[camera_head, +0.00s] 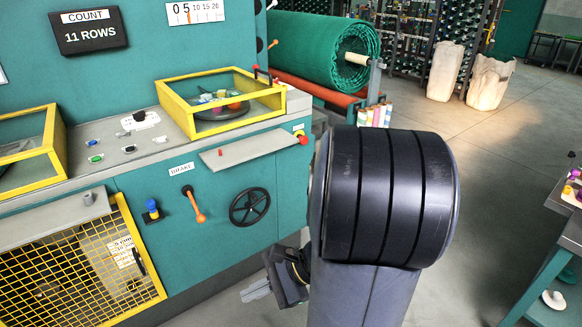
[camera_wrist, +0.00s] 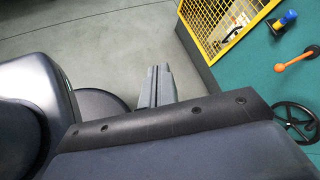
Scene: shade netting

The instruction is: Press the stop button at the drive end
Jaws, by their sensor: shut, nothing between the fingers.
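A red button on a yellow base (camera_head: 301,135) sits at the right end of the teal machine's front (camera_head: 230,225) in the head view. It looks like a stop button, but I see no readable label on it, and it does not show in the wrist view. My gripper (camera_head: 256,291) is low in front of the machine, below and left of that button and apart from it. In the wrist view the two grey fingers (camera_wrist: 157,84) are together and empty, above the floor. My arm hides part of the machine's right end in the head view.
A black handwheel (camera_head: 250,206), an orange brake lever (camera_head: 195,207) and a blue knob (camera_head: 152,209) stick out from the front. A grey shelf (camera_head: 242,149) juts out left of the button. A yellow mesh guard (camera_head: 85,268) stands left. Grey floor (camera_head: 470,150) lies open at right.

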